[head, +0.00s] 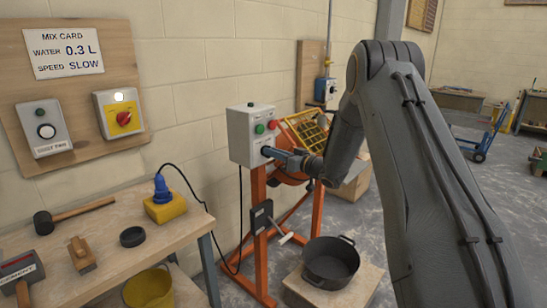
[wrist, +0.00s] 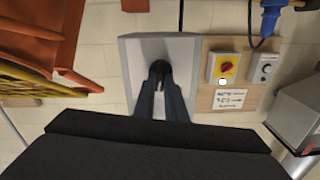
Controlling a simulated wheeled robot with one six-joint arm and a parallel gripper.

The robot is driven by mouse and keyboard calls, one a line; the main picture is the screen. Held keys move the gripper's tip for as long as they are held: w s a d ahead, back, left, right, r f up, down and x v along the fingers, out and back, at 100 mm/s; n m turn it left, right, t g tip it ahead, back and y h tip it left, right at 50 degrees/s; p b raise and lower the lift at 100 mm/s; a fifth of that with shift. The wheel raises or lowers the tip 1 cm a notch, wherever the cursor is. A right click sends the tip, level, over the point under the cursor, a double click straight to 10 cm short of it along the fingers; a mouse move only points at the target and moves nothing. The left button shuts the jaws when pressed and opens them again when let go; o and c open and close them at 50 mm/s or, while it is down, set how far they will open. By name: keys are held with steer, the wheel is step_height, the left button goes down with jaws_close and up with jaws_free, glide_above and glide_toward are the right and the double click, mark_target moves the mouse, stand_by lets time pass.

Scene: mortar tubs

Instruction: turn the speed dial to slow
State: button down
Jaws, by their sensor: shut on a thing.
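The grey control box (head: 238,140) stands on the orange mixer stand (head: 258,215), with a green button (head: 259,129) and a red button (head: 271,124) on its front. My gripper (head: 270,152) reaches the lower front of the box from the right. In the wrist view the box (wrist: 132,62) is seen upside down, and my gripper (wrist: 160,82) is shut on a dark round knob, the speed dial (wrist: 160,66). The fingers hide much of the dial; its pointer and speed marks cannot be read. The mix card (head: 62,52) reads water 0.3 L, speed slow.
A board on the wall carries a yellow box with a red rotary switch (head: 124,118) and a grey box with a knob (head: 46,131). A workbench (head: 100,265) with a mallet (head: 75,215) and a blue plug in a yellow block (head: 165,207) is at left. A black tub (head: 331,265) stands below.

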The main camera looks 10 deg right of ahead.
steer(key=n+b, duration=0.3)
steer(key=n, duration=0.1)
steer(key=n+b, duration=0.2)
steer(key=n, duration=0.2)
steer(key=shift+s+a+f+n+b, duration=0.15)
steer(key=shift+a+n+b, duration=0.05)
steer(key=shift+n+b, duration=0.2)
stand_by(0.4)
steer(key=c, duration=1.8)
jaws_free()
steer(key=b+v, duration=0.1)
steer(key=v, duration=0.7)
